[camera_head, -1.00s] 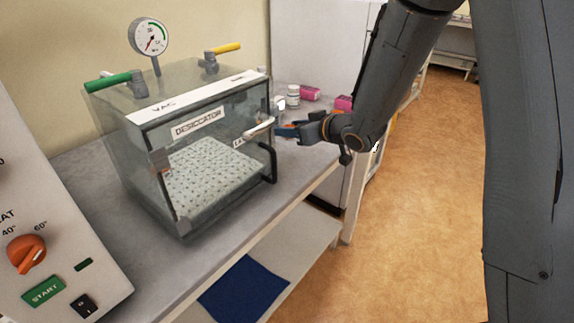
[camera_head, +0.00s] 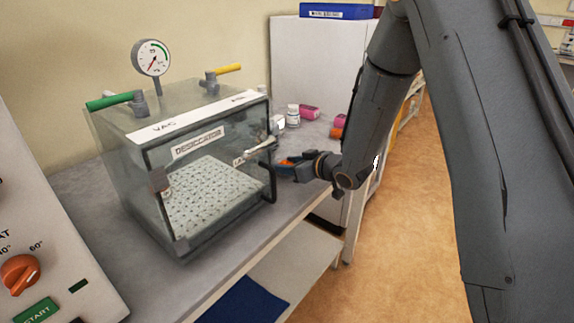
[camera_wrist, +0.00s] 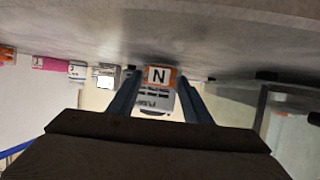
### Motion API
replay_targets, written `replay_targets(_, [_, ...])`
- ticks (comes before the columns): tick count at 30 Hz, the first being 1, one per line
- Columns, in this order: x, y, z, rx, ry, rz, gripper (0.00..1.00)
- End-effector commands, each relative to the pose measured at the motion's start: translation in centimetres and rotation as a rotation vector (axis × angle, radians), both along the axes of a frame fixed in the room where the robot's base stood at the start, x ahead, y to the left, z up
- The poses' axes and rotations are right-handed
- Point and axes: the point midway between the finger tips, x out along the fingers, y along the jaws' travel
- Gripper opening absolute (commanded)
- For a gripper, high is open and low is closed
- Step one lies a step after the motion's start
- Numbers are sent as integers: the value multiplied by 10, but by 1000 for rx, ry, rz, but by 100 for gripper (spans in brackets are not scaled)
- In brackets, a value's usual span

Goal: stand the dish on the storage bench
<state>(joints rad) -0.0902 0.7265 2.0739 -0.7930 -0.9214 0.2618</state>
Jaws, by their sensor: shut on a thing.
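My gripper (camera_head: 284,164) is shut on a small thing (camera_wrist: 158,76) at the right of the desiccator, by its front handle. In the wrist view the thing shows a white face with a black N and an orange edge, between the two fingertips. Its full shape is hidden, so I cannot tell whether it is the dish. In the head view only a little orange shows at the fingertips. A grey bench (camera_head: 120,277) runs under the desiccator; I cannot tell whether it is the storage bench.
The glass desiccator (camera_head: 200,145) fills much of the bench. Small white bottles (camera_head: 293,115) and pink boxes (camera_head: 309,113) stand behind my gripper. A machine with an orange knob (camera_head: 20,271) is at left. A blue mat (camera_head: 245,303) lies on the lower shelf.

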Motion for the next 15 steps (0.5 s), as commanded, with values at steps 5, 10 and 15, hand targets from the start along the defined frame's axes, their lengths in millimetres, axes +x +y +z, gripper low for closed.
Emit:
replay_targets(5, [0, 0, -4, 0, -1, 0, 22])
replay_targets(10, [0, 0, -5, -1, -1, 0, 22])
replay_targets(15, [0, 0, -8, -1, -1, 0, 53])
